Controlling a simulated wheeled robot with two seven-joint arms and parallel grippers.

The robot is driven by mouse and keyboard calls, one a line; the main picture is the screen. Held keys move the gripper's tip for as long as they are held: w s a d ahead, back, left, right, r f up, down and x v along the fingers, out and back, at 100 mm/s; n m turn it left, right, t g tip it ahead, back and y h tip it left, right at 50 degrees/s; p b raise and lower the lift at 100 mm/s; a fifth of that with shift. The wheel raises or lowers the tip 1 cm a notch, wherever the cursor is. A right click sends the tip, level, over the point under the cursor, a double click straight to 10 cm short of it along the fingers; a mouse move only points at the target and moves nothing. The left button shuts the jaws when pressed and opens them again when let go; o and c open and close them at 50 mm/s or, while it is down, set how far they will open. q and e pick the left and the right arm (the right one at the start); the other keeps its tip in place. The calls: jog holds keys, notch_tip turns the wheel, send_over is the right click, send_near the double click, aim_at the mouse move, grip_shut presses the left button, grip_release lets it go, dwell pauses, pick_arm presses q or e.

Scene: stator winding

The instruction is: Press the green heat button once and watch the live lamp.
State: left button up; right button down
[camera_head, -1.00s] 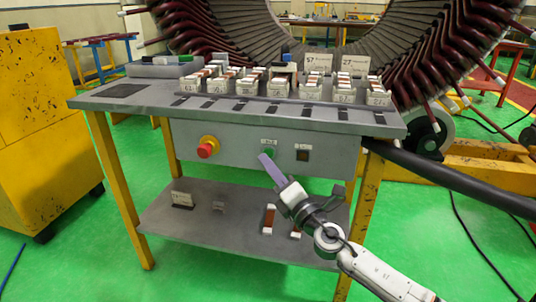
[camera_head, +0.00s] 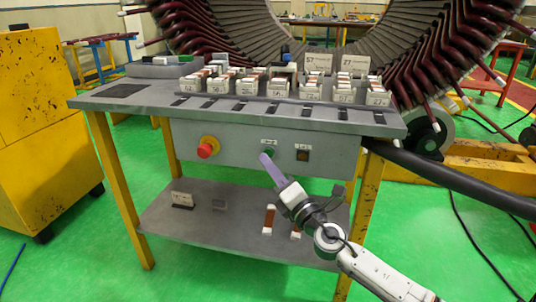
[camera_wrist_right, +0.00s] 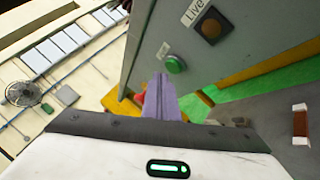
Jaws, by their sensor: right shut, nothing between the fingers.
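The green heat button (camera_head: 270,149) is on the front panel of the grey workbench; in the right wrist view it (camera_wrist_right: 175,64) shows just beyond my fingertips. The live lamp (camera_head: 302,155) is to its right, a dark amber-brown square that looks unlit; it also shows in the right wrist view (camera_wrist_right: 211,28) beside a "Live" label. My right gripper (camera_head: 264,157) is shut and empty, its purple fingers pointing at the button from below. In the right wrist view its fingers (camera_wrist_right: 161,80) end close to the button; I cannot tell whether they touch. My left gripper is not in view.
A red stop knob on a yellow base (camera_head: 207,147) is left of the button. The benchtop (camera_head: 150,97) holds several labelled boxes of parts. The lower shelf (camera_head: 240,235) carries a few small blocks. A large stator (camera_head: 345,35) stands behind. A yellow cabinet (camera_head: 40,130) is at left.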

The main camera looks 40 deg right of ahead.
jog(key=shift+w, duration=0.1)
dwell(0.3)
jog(key=shift+w+d, duration=0.2)
jog(key=shift+d, duration=0.15)
jog(key=shift+w+d+b, duration=0.25)
jog(key=shift+d+b, duration=0.05)
jog(key=shift+b, duration=0.1)
dwell(1.0)
jog(key=shift+s+a, duration=0.1)
jog(key=shift+a, duration=0.05)
jog(key=shift+s+a, duration=0.45)
jog(key=shift+s+a+p, duration=0.35)
jog(key=shift+s+a, duration=0.45)
jog(key=shift+a, duration=0.2)
jog(key=shift+s+a+p, duration=0.3)
jog(key=shift+s+a, duration=0.5)
jog(key=shift+a, duration=0.15)
dwell(1.4)
